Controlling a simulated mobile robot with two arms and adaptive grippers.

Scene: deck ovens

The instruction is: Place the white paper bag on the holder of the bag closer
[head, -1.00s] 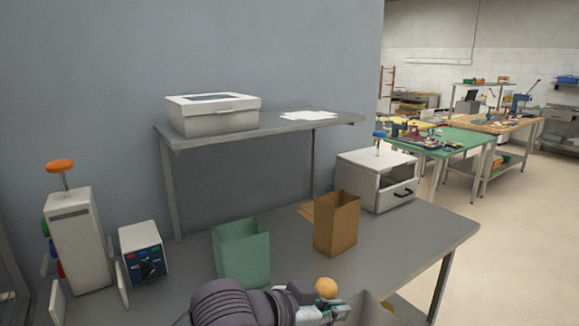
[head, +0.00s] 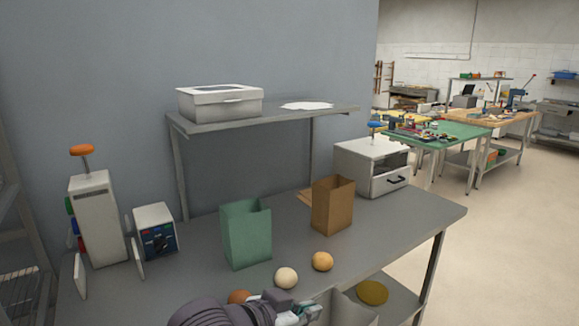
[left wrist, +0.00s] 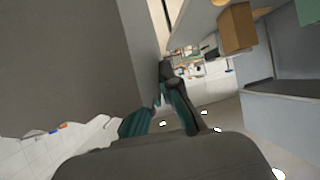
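My left gripper (head: 300,310) is at the bottom of the head view, in front of the table's front edge. The white paper bag (head: 352,308) shows as a greyish open-topped piece beside its fingers, mostly cut off by the frame. In the left wrist view the bag (left wrist: 70,60) is a large grey wall with a jagged edge, and the fingers (left wrist: 160,100) close on its side. A tall white machine with an orange knob (head: 97,220), probably the bag closer, stands at the table's left. I cannot clearly tell its holder. My right gripper is not in view.
A control box (head: 155,232) stands right of the tall machine. A green bag (head: 246,235), a brown bag (head: 332,207) and several round buns (head: 287,278) stand on the grey table (head: 400,225). A white oven-like box (head: 370,165) is at the back right.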

